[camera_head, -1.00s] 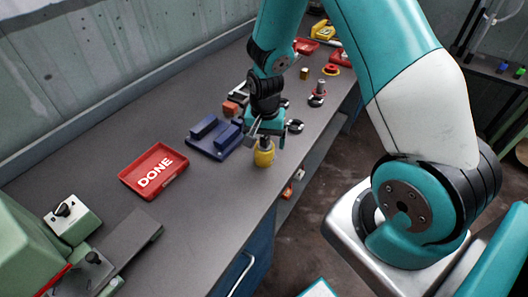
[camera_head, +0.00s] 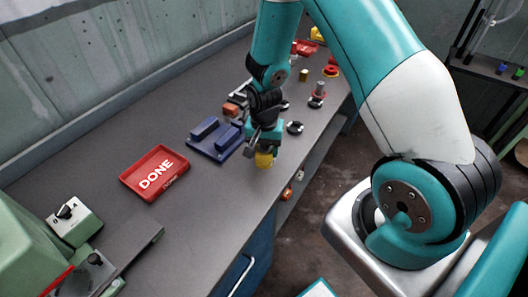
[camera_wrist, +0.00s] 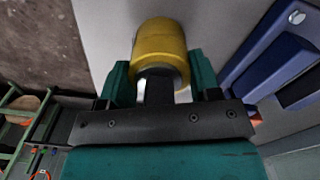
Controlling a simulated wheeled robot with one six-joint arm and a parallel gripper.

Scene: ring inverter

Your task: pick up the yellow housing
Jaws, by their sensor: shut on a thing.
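The yellow housing (camera_head: 264,160) is a small yellow cylinder near the front edge of the bench, right of the blue fixture. It also shows in the wrist view (camera_wrist: 160,45), between the two teal fingers. My gripper (camera_head: 263,150) reaches down over it and is shut on it; in the wrist view a finger (camera_wrist: 118,82) lies on each side of it. The fingers hide part of its upper end in the head view. I cannot tell whether its bottom touches the bench.
The blue fixture (camera_head: 206,146) stands just left of my gripper. A red DONE tray (camera_head: 137,182) lies further left, with green machinery (camera_head: 28,240) at the near left. Black-and-red ring parts (camera_head: 317,101) stand behind on the right. The bench between tray and front edge is clear.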

